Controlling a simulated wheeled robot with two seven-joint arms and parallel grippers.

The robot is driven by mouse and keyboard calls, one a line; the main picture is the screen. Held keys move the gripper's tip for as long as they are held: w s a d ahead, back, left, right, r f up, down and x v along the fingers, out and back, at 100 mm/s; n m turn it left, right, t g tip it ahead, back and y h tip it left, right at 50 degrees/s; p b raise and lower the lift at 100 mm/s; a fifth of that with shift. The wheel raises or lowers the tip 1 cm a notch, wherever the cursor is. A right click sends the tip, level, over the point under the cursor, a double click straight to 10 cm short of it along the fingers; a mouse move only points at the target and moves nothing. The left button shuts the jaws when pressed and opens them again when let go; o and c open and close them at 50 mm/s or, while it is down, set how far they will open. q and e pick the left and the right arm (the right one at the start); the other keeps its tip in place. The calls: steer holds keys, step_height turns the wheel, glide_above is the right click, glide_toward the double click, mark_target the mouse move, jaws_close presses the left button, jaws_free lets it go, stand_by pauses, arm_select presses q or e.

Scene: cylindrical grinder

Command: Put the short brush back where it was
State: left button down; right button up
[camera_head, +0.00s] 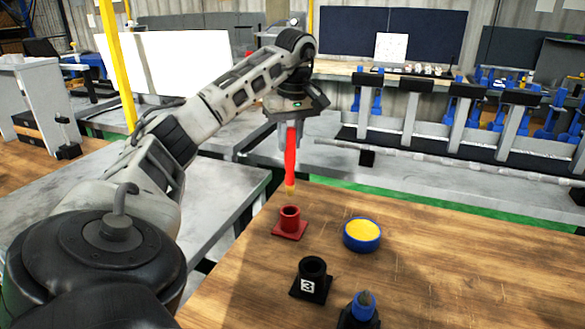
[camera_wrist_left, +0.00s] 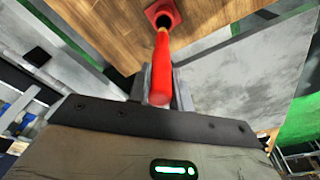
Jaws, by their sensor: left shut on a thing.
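The short brush (camera_head: 291,152) has a red handle and a yellowish tip, and hangs upright with its tip down. My left gripper (camera_head: 291,140) is shut on its handle. The brush tip is a little above the red holder (camera_head: 290,221), a short open tube on a square base, and looks apart from it. In the left wrist view the brush (camera_wrist_left: 162,70) points away toward the red holder (camera_wrist_left: 163,14), whose dark opening shows just beyond the tip. My left gripper's fingers (camera_wrist_left: 160,84) show on both sides of the handle. My right gripper is not in view.
On the wooden table (camera_head: 430,260) are a blue round dish with yellow content (camera_head: 362,235), a black holder marked 3 (camera_head: 312,279) and a blue-topped item (camera_head: 362,306) in another black holder. The table's right side is clear. A grey machine bench (camera_head: 400,170) stands behind.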

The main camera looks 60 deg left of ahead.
mark_target(289, 183)
arm_select(q)
step_height(289, 183, down, 10)
steer(key=shift+s+b, duration=0.15)
steer(key=shift+b, duration=0.45)
steer(key=shift+f, duration=0.1)
steer(key=c, duration=1.3)
jaws_free()
steer(key=r, duration=0.4)
steer(key=d+r+p, duration=0.1)
steer(key=r, duration=0.3)
steer(key=r+p, duration=0.1)
steer(key=r, duration=0.3)
steer(key=shift+s+d+r, duration=0.1)
steer(key=shift+s+d, duration=0.05)
steer(key=shift+d, duration=0.25)
